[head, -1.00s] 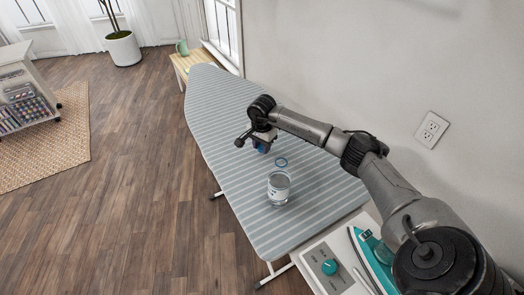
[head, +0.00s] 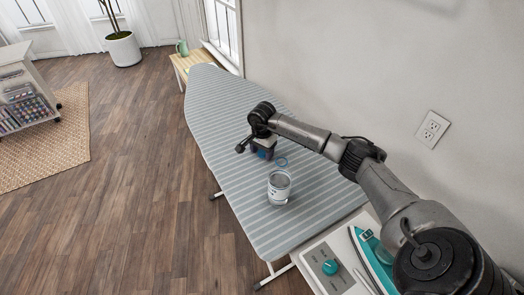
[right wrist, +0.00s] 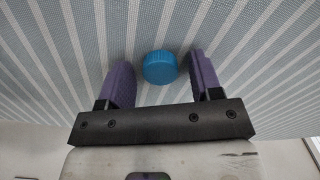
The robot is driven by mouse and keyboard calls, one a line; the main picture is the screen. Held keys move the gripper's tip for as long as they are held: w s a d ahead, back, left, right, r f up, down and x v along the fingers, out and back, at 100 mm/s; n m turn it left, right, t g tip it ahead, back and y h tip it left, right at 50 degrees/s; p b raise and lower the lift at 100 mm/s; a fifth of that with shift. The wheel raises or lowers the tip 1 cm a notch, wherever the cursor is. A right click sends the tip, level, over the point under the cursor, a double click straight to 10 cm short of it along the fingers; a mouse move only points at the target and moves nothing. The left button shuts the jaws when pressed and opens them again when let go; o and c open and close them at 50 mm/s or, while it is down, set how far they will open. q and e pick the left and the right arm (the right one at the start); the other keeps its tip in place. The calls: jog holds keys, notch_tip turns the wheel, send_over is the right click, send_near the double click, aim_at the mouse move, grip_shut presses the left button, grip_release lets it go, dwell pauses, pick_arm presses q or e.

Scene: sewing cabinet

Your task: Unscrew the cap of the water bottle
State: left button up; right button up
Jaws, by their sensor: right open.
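The clear water bottle (head: 279,188) stands on the striped ironing board, with a blue ring (head: 282,161) at its neck. The blue cap (right wrist: 160,67) shows in the right wrist view between my right gripper's two purple fingers, with a gap on each side; the bottle does not show there. My right gripper (head: 263,155) is open, low over the board, behind and left of the bottle in the head view. A blue patch shows at its fingers. I cannot tell if the cap rests on the board. My left gripper is out of view.
The ironing board (head: 225,110) is bare towards its far end. A teal iron (head: 372,258) stands on a white rest with a teal knob (head: 330,267) at the near right. A wall rises along the board's right side.

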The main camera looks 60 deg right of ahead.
aim_at(262, 152)
jog(key=shift+r, duration=0.2)
notch_tip(262, 152, up, 12)
jog(key=p, duration=0.1)
jog(key=shift+p, duration=0.3)
jog(key=shift+a, duration=0.1)
